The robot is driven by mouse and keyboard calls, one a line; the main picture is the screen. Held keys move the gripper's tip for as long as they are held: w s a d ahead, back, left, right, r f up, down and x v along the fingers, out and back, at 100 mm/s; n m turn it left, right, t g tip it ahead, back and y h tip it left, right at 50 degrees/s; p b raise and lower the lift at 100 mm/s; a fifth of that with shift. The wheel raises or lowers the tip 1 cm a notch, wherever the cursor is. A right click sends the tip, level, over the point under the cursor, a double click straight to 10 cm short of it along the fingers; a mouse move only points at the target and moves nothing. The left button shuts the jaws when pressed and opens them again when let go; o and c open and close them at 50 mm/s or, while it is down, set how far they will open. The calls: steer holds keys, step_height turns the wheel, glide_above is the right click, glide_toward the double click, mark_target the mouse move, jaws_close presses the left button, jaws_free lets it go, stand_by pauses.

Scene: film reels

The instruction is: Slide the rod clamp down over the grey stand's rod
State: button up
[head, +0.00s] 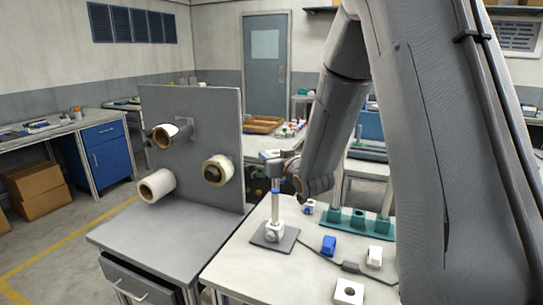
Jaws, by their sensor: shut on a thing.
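The grey stand (285,242) is a dark flat plate on the pale table, with a whitish block at the foot of its upright rod (275,209). A small blue band shows partway up the rod. My gripper (272,158) is at the top of the rod, reaching in from the right. It is shut on a small pale piece, apparently the rod clamp (267,154), of which little shows. I cannot tell from this view whether the clamp is around the rod or just above or beside it.
A teal rack (352,228) with upright posts stands right of the stand. A blue block (329,245), a white block (374,257), a white holed block (348,292) and a dark cable lie in front. A grey panel (190,110) with film reels stands left. My arm hides the right side.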

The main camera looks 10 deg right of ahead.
steer(key=shift+f+b, duration=1.05)
steer(key=shift+f, duration=0.45)
steer(key=shift+f+b, duration=1.8)
steer(key=shift+f, duration=0.7)
steer(key=shift+f, duration=0.1)
steer(key=shift+f+b, duration=1.8)
steer(key=shift+f, duration=0.6)
steer(key=shift+f+b, duration=1.85)
steer(key=shift+f, duration=0.7)
